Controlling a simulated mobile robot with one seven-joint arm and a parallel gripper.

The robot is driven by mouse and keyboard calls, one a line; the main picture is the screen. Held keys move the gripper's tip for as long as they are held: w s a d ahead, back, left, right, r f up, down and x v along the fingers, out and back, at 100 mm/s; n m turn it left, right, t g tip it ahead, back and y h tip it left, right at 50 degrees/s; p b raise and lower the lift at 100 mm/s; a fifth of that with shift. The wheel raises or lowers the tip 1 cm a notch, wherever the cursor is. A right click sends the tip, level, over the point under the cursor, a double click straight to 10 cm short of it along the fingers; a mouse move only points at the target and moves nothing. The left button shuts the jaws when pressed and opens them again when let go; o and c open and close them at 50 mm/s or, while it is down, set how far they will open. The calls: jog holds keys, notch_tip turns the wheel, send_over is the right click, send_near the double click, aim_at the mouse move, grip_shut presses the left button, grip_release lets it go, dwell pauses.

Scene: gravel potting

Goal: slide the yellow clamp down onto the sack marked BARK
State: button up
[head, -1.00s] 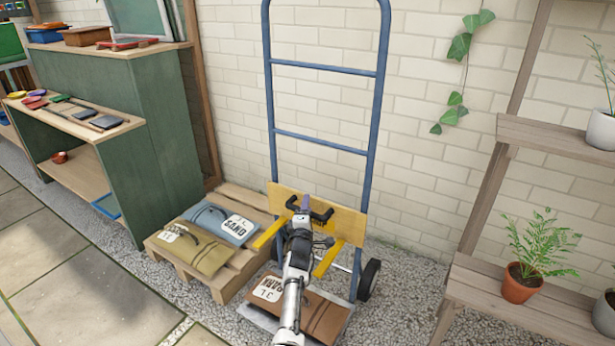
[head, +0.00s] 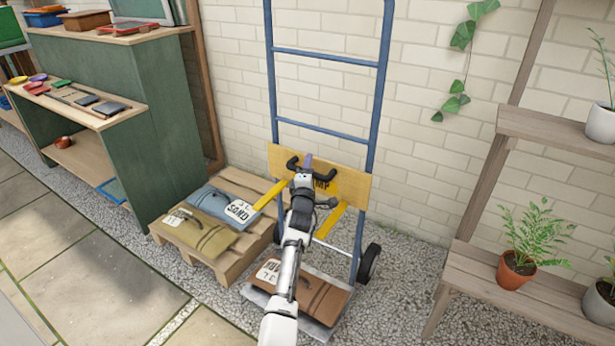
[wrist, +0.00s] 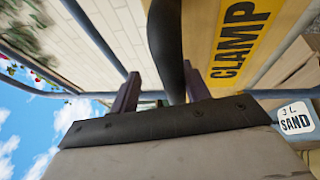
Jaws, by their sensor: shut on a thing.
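The clamp is a pale wooden board (head: 350,190) with a yellow CLAMP label and two yellow arms, mounted across the blue hand truck (head: 374,110). Its black handle (head: 292,164) is in my gripper (head: 304,178). In the wrist view the dark handle (wrist: 166,40) runs between the fingers of my gripper (wrist: 161,88), beside the CLAMP label (wrist: 238,40). The brown sack (head: 325,300) lies on the truck's toe plate, below the clamp with a clear gap. My arm covers part of its label.
A pallet (head: 228,265) to the left holds the blue SAND sack (head: 215,203) and an olive sack (head: 205,235). A green shelf unit (head: 160,130) stands further left. A wooden plant stand (head: 480,280) with pots is at right. The brick wall is behind.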

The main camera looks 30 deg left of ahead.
jog(key=p+v, duration=1.5)
jog(key=p, duration=0.2)
jog(key=shift+s, duration=0.4)
dwell(0.6)
jog(key=shift+d+p, duration=0.1)
jog(key=shift+p, duration=0.4)
jog(key=shift+c, duration=0.2)
